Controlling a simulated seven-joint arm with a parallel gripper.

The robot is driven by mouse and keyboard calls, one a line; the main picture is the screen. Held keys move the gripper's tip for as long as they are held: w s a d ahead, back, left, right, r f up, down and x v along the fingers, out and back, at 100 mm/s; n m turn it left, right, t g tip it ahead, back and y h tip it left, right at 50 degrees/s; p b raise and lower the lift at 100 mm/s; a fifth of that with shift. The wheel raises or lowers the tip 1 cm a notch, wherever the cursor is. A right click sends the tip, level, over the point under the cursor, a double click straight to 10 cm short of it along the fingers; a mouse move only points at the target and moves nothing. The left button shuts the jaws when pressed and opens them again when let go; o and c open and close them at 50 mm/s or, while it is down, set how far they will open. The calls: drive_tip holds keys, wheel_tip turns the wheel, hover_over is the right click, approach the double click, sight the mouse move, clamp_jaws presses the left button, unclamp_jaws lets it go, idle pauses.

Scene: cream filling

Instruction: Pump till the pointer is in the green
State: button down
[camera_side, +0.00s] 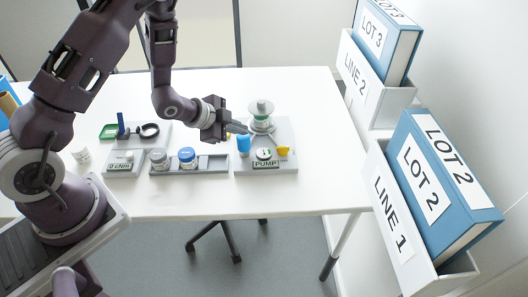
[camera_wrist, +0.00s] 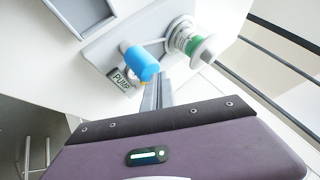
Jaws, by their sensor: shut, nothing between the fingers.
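The pump station (camera_side: 284,168) is a light grey plate at the right of the table, with a "PUMP" label. On it stand a round pump with a white disc top and green band (camera_side: 261,117), a blue cylinder (camera_side: 244,144), a small round gauge (camera_side: 264,153) and a yellow part (camera_side: 283,150). The gauge's pointer is too small to read. In the wrist view the blue cylinder (camera_wrist: 140,63) and the green-banded pump (camera_wrist: 193,43) lie just beyond my fingers. My gripper (camera_side: 243,127) is shut and empty, above the blue cylinder and left of the pump; contact cannot be told.
A "0 cNm" block (camera_side: 124,163), a green frame (camera_side: 109,131) and a black ring (camera_side: 149,130) stand further left. Labelled binders (camera_side: 440,180) stand at the right. The table's right part (camera_side: 325,150) is clear.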

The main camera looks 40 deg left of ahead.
drive_tip(key=shift+r, duration=1.55)
wheel_tip(320, 180, up, 6)
idle(2.3)
hover_over(240, 137)
wheel_tip(240, 137, down, 6)
drive_tip(key=shift+f, duration=0.1)
idle(0.6)
idle(1.8)
drive_tip(key=shift+f, duration=0.4)
